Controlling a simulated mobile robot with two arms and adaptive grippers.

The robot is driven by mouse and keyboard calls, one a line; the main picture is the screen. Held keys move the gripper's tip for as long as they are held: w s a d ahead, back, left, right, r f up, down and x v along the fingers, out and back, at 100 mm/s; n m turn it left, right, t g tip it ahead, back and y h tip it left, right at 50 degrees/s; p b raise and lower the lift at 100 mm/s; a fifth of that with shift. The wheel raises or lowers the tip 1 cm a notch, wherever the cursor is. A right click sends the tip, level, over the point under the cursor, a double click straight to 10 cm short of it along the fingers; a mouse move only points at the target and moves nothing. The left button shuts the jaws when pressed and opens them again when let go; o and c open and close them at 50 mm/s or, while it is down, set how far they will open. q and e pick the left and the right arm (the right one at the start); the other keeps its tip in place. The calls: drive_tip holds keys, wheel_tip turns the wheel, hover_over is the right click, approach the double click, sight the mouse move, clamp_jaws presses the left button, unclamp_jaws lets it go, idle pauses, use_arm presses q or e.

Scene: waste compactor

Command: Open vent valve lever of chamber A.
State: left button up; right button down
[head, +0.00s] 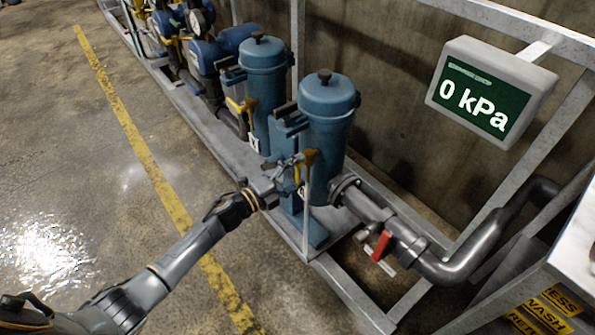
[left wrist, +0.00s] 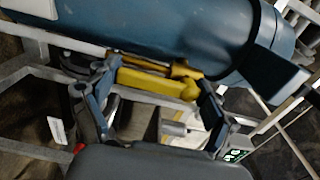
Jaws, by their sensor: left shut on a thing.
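The near blue chamber (head: 327,115) stands upright on the skid, with a small white label partly hidden behind my left gripper. A yellow lever (head: 311,156) sits on its front side. My left gripper (head: 290,172) is at this lever, its arm reaching in from the lower left. In the left wrist view, the yellow lever (left wrist: 155,82) lies across between the two fingers of my left gripper (left wrist: 160,92), which is shut on it. The blue chamber body (left wrist: 170,35) fills the top of that view. My right gripper is not in view.
A second blue chamber (head: 264,85) with its own yellow lever (head: 238,105) stands behind. A display (head: 487,95) reads 0 kPa. A pipe (head: 405,235) with a red handle (head: 381,246) runs right. The floor at left is open, with a yellow line (head: 150,165).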

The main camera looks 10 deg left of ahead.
use_arm(q)
drive_tip(key=o, duration=1.5)
drive_tip(key=shift+o, duration=0.2)
drive_tip(key=v, duration=1.2)
drive_tip(key=shift+f, duration=0.1)
